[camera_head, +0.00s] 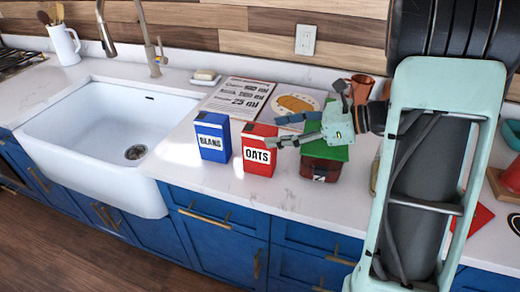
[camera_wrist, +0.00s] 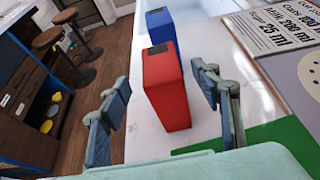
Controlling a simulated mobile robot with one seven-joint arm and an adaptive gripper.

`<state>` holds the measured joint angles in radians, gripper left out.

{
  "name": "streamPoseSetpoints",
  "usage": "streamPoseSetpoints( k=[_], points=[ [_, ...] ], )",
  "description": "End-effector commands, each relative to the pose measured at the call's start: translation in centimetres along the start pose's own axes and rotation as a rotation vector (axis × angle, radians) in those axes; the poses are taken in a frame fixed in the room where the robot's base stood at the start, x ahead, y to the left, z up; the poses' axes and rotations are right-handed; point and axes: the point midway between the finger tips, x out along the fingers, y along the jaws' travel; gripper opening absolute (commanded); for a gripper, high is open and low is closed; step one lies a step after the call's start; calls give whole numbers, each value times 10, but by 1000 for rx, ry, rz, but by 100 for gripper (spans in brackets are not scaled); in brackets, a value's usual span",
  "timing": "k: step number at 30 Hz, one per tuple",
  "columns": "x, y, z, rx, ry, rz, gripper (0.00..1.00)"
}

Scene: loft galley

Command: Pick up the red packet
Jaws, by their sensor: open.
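The red packet (camera_head: 258,158), labelled OATS, stands upright on the white counter to the right of the sink. The wrist view shows the red packet (camera_wrist: 165,90) from above, between the two fingers and beyond their tips. My gripper (camera_head: 281,130) is open and empty, reaching in from the right close to the packet's upper right side. In the wrist view my gripper (camera_wrist: 160,108) has one finger on either side of the packet, with gaps on both sides. I cannot tell how far the fingertips are from it in depth.
A blue packet (camera_head: 212,140) labelled BEANS stands just left of the red one. A green-topped dark red box (camera_head: 320,172) stands under my gripper. Printed sheets lie behind, and the white sink (camera_head: 90,122) is to the left. The counter in front of the packets is clear.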

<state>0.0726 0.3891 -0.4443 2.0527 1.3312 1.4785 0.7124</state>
Motion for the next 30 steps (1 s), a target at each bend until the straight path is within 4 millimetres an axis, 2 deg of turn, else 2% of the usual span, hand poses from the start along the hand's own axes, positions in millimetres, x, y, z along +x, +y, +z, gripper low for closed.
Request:
streamPoseSetpoints(
  k=[5, 14, 23, 30],
  points=[
    [13, 1, 1, 0, 1, 3, 58],
    [53, -1, 2, 0, 1, 2, 58],
    [58, -2, 2, 0, 0, -1, 58],
    [58, -1, 2, -1, 0, 0, 32]
  ],
)
